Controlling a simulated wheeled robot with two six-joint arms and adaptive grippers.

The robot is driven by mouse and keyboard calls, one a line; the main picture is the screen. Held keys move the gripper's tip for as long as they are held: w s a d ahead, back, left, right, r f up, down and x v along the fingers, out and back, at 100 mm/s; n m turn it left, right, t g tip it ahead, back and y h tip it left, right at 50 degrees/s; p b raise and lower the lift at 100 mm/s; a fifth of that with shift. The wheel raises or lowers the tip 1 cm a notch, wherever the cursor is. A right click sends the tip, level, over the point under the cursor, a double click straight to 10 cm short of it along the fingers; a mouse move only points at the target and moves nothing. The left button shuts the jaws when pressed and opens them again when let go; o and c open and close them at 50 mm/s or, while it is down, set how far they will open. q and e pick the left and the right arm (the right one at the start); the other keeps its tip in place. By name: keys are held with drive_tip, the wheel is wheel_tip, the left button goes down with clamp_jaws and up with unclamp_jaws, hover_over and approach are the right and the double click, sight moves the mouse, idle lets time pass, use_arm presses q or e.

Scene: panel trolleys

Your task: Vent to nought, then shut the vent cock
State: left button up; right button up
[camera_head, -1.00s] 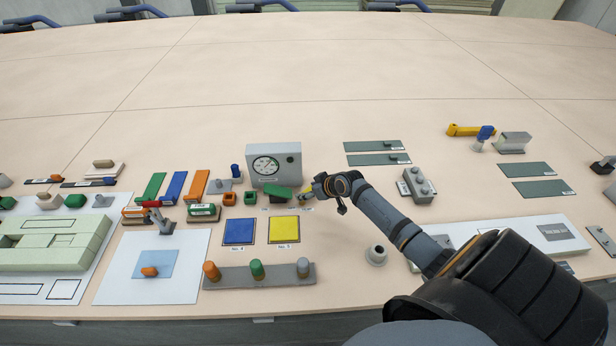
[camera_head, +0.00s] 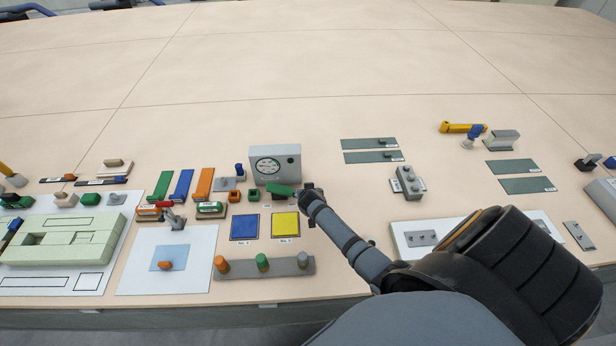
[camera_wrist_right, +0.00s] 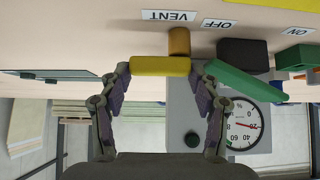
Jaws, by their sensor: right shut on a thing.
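The grey gauge box (camera_head: 275,164) stands at the middle of the table's near part. Its round white dial (camera_head: 268,166) also shows in the right wrist view (camera_wrist_right: 247,126), upside down, with a red needle; I cannot read the exact value. The yellow vent cock handle (camera_wrist_right: 160,66) lies crosswise on its brown stem (camera_wrist_right: 179,42), by the VENT label (camera_wrist_right: 169,16). My right gripper (camera_wrist_right: 163,76) is shut on this handle, fingers at its two ends. In the head view my right gripper (camera_head: 306,193) hides the handle. My left gripper is not in view.
A green lever (camera_head: 281,190) sits close left of my right gripper, by the OFF and ON labels (camera_wrist_right: 217,24). Blue (camera_head: 244,226) and yellow (camera_head: 285,224) pads lie nearer, before a rack of pegs (camera_head: 265,268). The far table is clear.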

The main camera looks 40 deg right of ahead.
idle(0.6)
drive_tip(key=o, duration=0.9)
drive_tip(key=v, duration=1.2)
drive_tip(key=shift+a, duration=0.15)
drive_tip(key=shift+f, duration=0.1)
